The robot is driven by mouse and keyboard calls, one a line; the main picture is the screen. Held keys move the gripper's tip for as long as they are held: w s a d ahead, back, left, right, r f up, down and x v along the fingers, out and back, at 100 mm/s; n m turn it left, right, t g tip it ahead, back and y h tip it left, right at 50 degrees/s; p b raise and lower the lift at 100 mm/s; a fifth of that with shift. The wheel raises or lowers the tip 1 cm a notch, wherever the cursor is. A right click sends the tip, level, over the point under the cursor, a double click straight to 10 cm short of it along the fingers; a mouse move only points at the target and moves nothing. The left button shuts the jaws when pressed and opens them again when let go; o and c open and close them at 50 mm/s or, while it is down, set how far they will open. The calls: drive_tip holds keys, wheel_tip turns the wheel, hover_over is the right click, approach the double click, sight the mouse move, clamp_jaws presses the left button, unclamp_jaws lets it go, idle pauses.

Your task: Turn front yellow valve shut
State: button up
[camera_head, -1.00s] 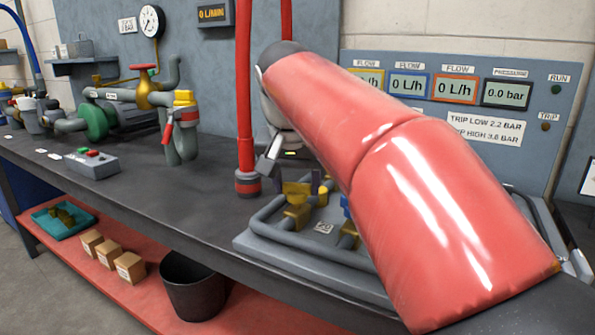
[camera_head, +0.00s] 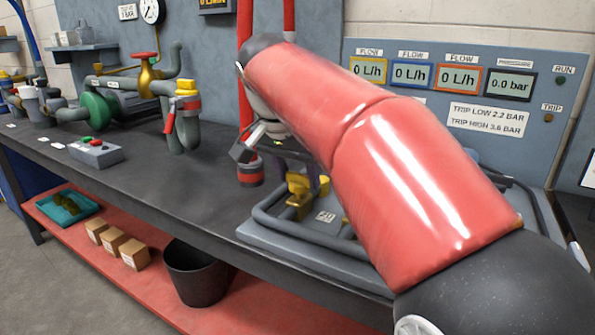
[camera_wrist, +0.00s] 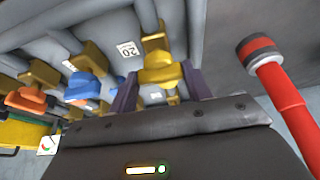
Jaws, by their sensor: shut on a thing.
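The yellow valve handle (camera_wrist: 160,68) sits between the two purple fingers of my gripper (camera_wrist: 158,84) in the wrist view. My gripper is shut on it. In the head view the yellow valve (camera_head: 300,184) shows on the front left of the grey pipe panel, with my gripper (camera_head: 308,180) at it from above. My red arm hides much of the panel. The blue handle (camera_wrist: 88,85) and orange handle (camera_wrist: 28,98) stand in a row to the left in the wrist view. The yellow-framed flow display (camera_head: 369,72) reads 0 L/h.
A red upright pipe (camera_wrist: 282,98) with a dark collar stands close beside my gripper; its collar (camera_head: 250,172) shows in the head view. Other pipework with a red-handled valve (camera_head: 144,70) stands at the left. The bench (camera_head: 160,190) is clear between.

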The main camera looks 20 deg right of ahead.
drive_tip(key=o, duration=1)
drive_tip(key=v, duration=0.7)
drive_tip(key=shift+s+a+r, duration=0.1)
drive_tip(key=shift+r, duration=0.3)
